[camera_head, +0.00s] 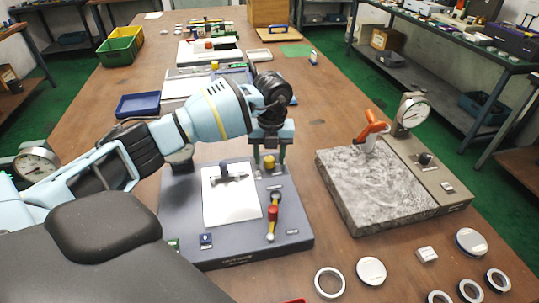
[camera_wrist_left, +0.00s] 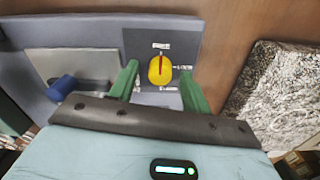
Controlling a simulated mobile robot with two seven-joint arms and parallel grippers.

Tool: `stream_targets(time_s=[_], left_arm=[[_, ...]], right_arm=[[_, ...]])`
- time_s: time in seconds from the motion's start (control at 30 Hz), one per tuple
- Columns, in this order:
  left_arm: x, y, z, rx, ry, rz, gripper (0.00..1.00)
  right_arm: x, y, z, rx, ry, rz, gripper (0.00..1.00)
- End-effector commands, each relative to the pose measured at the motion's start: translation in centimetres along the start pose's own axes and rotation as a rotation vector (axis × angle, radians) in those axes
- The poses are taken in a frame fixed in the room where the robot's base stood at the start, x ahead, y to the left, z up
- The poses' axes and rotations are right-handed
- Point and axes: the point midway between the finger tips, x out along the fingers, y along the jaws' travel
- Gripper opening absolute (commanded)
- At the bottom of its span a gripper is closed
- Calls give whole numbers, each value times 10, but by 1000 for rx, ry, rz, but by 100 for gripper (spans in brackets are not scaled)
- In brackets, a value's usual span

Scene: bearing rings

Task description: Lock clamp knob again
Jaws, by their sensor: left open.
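The yellow knob (camera_head: 269,162) sits on the back right part of the grey fixture base (camera_head: 180,214). In the left wrist view the yellow knob (camera_wrist_left: 160,70) carries a dark red line pointing at the upper white label; more small labels stand to its right and below. My left gripper (camera_head: 269,152) is open above the knob, its two green fingers apart. In the left wrist view the left gripper (camera_wrist_left: 163,80) has a finger on each side of the knob, with gaps; I cannot tell the height between them. My right gripper is not in view.
A red-and-yellow handle (camera_head: 272,215) stands on the base in front of the knob, beside a white plate (camera_head: 230,203). A granite block (camera_head: 375,190) with a dial gauge (camera_head: 413,111) is at right. Several rings and discs (camera_head: 371,271) lie at the front right.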

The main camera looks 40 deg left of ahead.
Motion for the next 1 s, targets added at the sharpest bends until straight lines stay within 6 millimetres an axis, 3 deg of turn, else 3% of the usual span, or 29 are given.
stream_targets(time_s=[0.13,0.47,0.77,1.0], left_arm=[[0,0,0,0,0,0,45],[0,0,0,0,0,0,3],[-1,0,0,43,-1,0,3],[-2,0,0,185,-6,0,3]], right_arm=[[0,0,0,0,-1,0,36],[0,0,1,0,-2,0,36],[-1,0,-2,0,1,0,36],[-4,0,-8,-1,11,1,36]])
